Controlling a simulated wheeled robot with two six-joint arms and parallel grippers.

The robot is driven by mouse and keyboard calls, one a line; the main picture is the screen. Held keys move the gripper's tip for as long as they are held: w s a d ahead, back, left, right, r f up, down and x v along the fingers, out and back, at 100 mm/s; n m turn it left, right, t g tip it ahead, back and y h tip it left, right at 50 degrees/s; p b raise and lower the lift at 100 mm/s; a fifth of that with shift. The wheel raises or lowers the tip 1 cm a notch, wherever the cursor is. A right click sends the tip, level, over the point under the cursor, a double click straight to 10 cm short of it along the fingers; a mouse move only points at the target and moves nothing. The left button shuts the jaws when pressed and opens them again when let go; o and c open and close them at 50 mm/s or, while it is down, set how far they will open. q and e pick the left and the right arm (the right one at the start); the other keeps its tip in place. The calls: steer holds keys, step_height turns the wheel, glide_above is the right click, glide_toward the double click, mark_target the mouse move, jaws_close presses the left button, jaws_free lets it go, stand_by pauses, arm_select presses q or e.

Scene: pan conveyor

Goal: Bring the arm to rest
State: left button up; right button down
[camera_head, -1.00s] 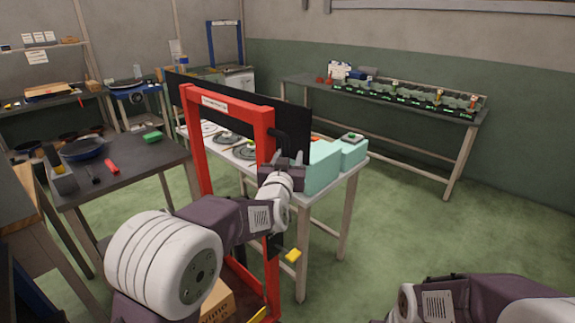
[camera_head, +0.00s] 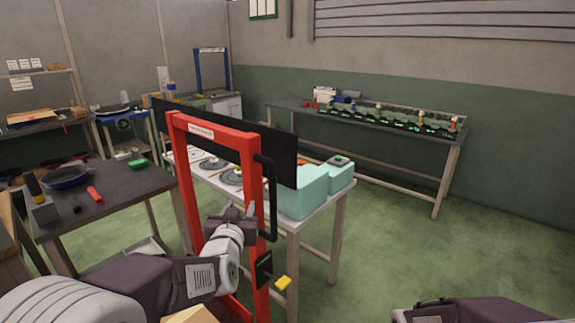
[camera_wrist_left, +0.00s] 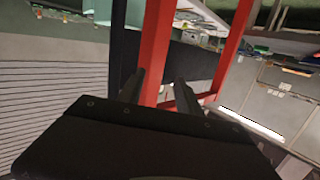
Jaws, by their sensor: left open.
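My left gripper (camera_head: 238,213) is in front of the red frame (camera_head: 251,185), near its right post and black handle. In the left wrist view its two dark fingers (camera_wrist_left: 160,90) stand apart with nothing between them, and the red posts (camera_wrist_left: 157,45) rise beyond. My left arm is bent, coming in from the lower left. Part of my right arm shows at the lower right edge; its gripper cannot be made out.
A table with mint-green boxes (camera_head: 302,190) and round plates stands behind the red frame. A dark table (camera_head: 110,185) with a blue pan (camera_head: 66,176) is at left. A long bench (camera_head: 400,133) stands at the back right. Green floor (camera_head: 410,240) is open on the right.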

arm_select(q)
steer(key=s+a+f+g, duration=0.3)
steer(key=s+f+g, duration=0.4)
steer(key=f, duration=0.7)
steer(key=s+f+g, duration=0.4)
steer(key=s+f, duration=0.1)
steer(key=s, duration=0.4)
steer(key=s+f+g, duration=0.3)
steer(key=s+f, duration=0.3)
steer(key=s, duration=0.3)
step_height(320, 180, up, 18)
steer(key=s+g+p, duration=0.1)
steer(key=s+p, duration=0.1)
steer(key=p, duration=1.6)
steer(key=shift+s+h, duration=0.35)
steer(key=shift+h, duration=0.05)
